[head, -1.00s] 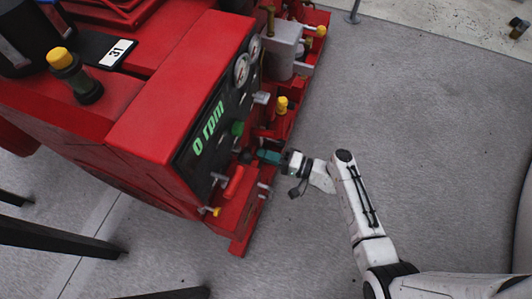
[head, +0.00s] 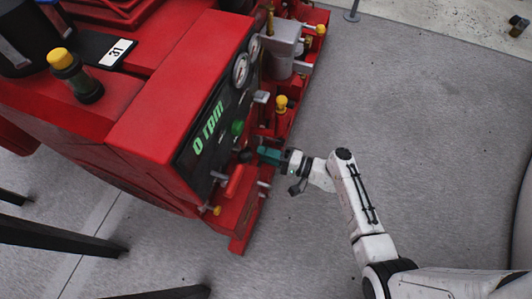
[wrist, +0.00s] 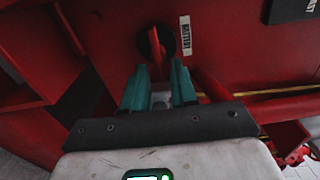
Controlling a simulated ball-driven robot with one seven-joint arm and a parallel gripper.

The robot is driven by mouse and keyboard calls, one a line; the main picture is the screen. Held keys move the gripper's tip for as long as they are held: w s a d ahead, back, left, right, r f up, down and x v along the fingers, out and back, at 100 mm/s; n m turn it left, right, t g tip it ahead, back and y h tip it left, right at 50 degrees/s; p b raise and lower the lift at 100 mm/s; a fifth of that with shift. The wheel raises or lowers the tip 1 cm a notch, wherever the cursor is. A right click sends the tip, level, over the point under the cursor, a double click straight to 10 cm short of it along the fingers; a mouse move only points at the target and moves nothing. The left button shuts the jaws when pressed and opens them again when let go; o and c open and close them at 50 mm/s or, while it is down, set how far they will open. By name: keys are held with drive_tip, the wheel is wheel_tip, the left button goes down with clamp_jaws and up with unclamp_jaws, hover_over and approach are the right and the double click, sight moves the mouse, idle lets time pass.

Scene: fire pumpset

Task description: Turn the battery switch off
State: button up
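The battery switch shows in the wrist view as a dark round base with a red handle (wrist: 155,46), beside a white "BATTERY" label (wrist: 185,36) on a red panel. The handle stands roughly upright in the picture. My gripper (wrist: 158,76) is open, with its two teal fingers apart and pointing at the switch. The handle's lower end lies in line with the gap between the fingertips; I cannot tell whether they touch it. In the head view, my gripper (head: 262,154) is close to the dark switch base (head: 246,156) on the pump's front.
The red pump unit (head: 160,85) carries a dark panel reading "0 rpm" (head: 208,128), gauges (head: 241,69) and a green button (head: 238,127). A red lever (head: 234,180) and a yellow-capped part (head: 281,103) are near my gripper. Grey floor (head: 410,130) to the right is clear.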

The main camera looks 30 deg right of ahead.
drive_tip(key=shift+o, duration=0.4)
drive_tip(key=p+v, duration=0.2)
drive_tip(key=v, duration=0.8)
drive_tip(key=shift+s+d, duration=0.2)
drive_tip(key=shift+s, duration=0.15)
drive_tip(key=s+a+f+n+g+h, duration=0.1)
drive_tip(key=s+a+n+g+h, duration=0.35)
drive_tip(key=s+n+g, duration=0.6)
drive_tip(key=s+d+r+g+h, duration=0.35)
drive_tip(key=r+h, duration=0.35)
drive_tip(key=r, duration=0.4)
wheel_tip(320, 180, up, 34)
drive_tip(key=p, duration=3.4)
drive_tip(key=shift+s+d+y+p, duration=0.15)
drive_tip(key=shift+s+y+p, duration=0.2)
